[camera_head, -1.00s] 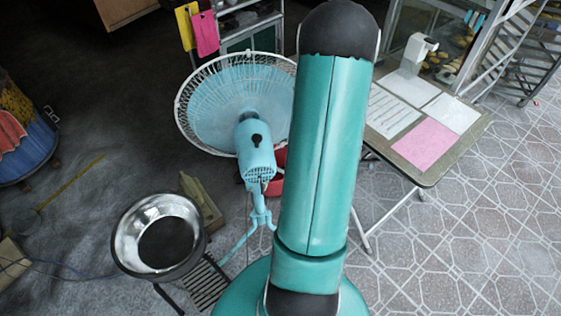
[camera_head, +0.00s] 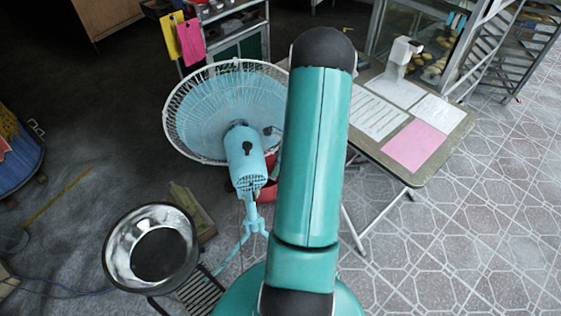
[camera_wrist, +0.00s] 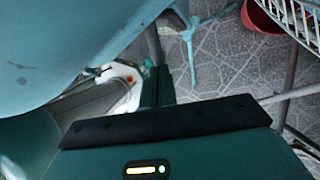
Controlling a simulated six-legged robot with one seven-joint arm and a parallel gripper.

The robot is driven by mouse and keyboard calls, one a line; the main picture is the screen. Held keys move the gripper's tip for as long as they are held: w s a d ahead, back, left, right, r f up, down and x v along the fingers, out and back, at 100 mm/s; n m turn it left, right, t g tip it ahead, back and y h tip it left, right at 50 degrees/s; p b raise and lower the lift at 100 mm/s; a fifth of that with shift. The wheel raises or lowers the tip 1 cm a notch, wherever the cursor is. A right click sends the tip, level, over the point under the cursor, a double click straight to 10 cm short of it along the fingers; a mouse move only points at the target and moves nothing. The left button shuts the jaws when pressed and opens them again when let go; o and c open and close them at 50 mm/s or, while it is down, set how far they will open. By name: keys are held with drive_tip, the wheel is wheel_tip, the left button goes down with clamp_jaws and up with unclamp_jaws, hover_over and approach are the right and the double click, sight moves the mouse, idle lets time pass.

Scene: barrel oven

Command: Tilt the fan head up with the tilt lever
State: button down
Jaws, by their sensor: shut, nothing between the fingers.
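A light blue standing fan with a white wire cage (camera_head: 190,105) stands left of my arm in the head view. Its motor housing (camera_head: 246,160) has a black knob on top. A small dark piece shows right of the housing; I cannot tell whether it is the tilt lever or part of my gripper. In the wrist view a light blue surface (camera_wrist: 50,40), apparently the housing, fills the upper left, very close. My gripper (camera_wrist: 165,118) shows there as a dark teal body with a black edge, shut and empty. My arm hides it in the head view. Contact with the lever cannot be seen.
A metal bowl (camera_head: 120,250) stands left of the fan's base. A table (camera_head: 445,160) with papers is to the right. A red bucket (camera_wrist: 262,18) sits beyond the fan legs (camera_wrist: 195,55). Tiled floor at the right is open.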

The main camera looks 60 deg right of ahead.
drive_tip(key=shift+f, duration=0.15)
drive_tip(key=f, duration=0.1)
drive_tip(key=f+t, duration=0.1)
drive_tip(key=f+t+y, duration=0.1)
drive_tip(key=shift+w+a+f, duration=0.2)
drive_tip(key=shift+w+f, duration=0.1)
idle(0.3)
drive_tip(key=shift+r, duration=0.1)
drive_tip(key=s+f+v, duration=0.1)
drive_tip(key=v, duration=1.2)
drive_tip(key=shift+s+d+r, duration=0.35)
drive_tip(key=shift+d, duration=0.05)
drive_tip(key=shift+d, duration=0.1)
